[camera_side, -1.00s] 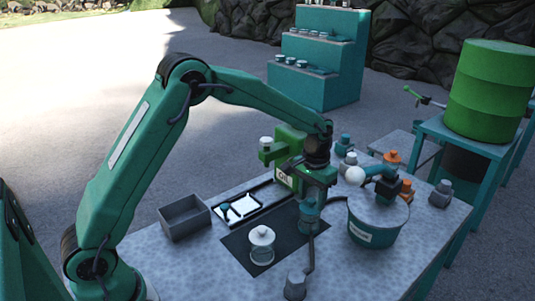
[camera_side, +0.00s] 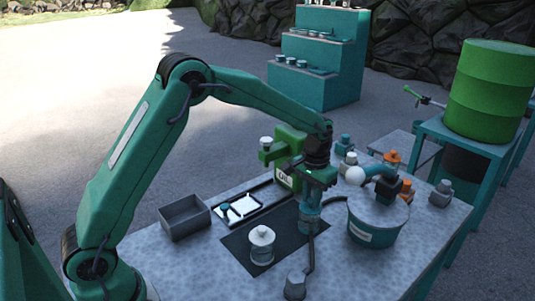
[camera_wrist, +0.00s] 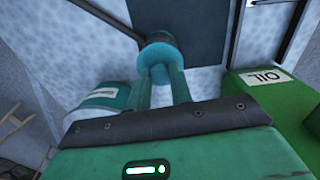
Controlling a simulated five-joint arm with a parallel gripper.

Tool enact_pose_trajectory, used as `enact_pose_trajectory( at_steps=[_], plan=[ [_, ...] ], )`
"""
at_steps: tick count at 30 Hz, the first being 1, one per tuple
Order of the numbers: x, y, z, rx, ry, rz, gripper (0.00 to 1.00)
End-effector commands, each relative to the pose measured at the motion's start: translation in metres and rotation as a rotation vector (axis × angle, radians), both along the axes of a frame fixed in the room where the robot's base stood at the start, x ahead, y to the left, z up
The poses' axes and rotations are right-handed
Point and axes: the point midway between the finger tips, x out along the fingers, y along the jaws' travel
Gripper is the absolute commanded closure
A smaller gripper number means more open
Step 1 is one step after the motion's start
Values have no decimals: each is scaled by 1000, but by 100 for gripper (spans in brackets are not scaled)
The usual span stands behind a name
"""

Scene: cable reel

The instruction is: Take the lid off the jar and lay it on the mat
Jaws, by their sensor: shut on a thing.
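My gripper (camera_side: 312,197) points down at the far right edge of the dark mat (camera_side: 235,240). Its fingers are shut on the teal lid (camera_side: 310,212) of a small jar (camera_side: 308,227). In the wrist view, both fingers of my gripper (camera_wrist: 161,72) meet the round teal lid (camera_wrist: 159,50), with part of the mat (camera_wrist: 190,25) beyond it. The lid appears to be on or right at the jar; the fingers hide the exact contact. A second, clear jar with a white lid (camera_side: 262,236) stands upright on the mat.
A teal tub (camera_side: 373,235) stands close to the right; a green oil can (camera_side: 288,150) is close behind. A grey open box (camera_side: 185,217) and a white tray (camera_side: 238,208) lie left. A dark cable and grey weight (camera_side: 296,286) are in front. The mat's middle is bare.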

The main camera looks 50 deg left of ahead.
Motion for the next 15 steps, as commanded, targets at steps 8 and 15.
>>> enact_pose_trajectory(
  at_steps=[8,15],
  plan=[
    [1,0,17,0,-2,0,100],
    [1,0,52,-1,-5,0,100]
  ],
)
